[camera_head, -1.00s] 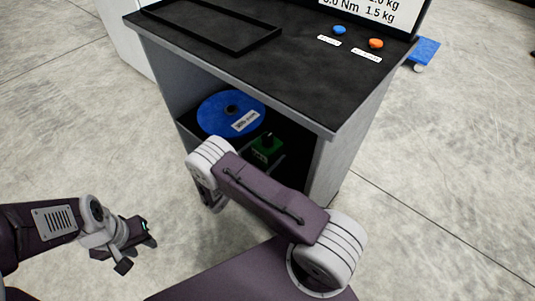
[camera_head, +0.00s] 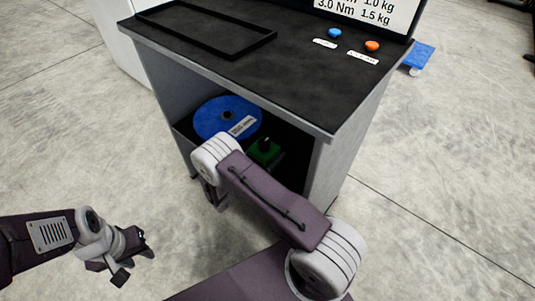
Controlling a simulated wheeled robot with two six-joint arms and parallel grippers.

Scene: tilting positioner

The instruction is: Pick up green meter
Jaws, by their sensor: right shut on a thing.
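The green meter (camera_head: 264,151) has a dark knob on top and stands in the open compartment of the grey cabinet, to the right of the blue disc. Its lower part is hidden by my right arm. My right arm reaches to the compartment, and its gripper is mostly hidden behind the arm's own links; it is shut on the green meter. My left gripper (camera_head: 133,259) is open and empty, low at the left above the floor, well away from the meter.
The cabinet top (camera_head: 240,75) carries a black tray frame (camera_head: 205,48), a blue button (camera_head: 334,34) and an orange button (camera_head: 372,46). A blue labelled disc (camera_head: 215,117) lies in the compartment. The cabinet walls and top edge closely surround the meter. The floor at left is clear.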

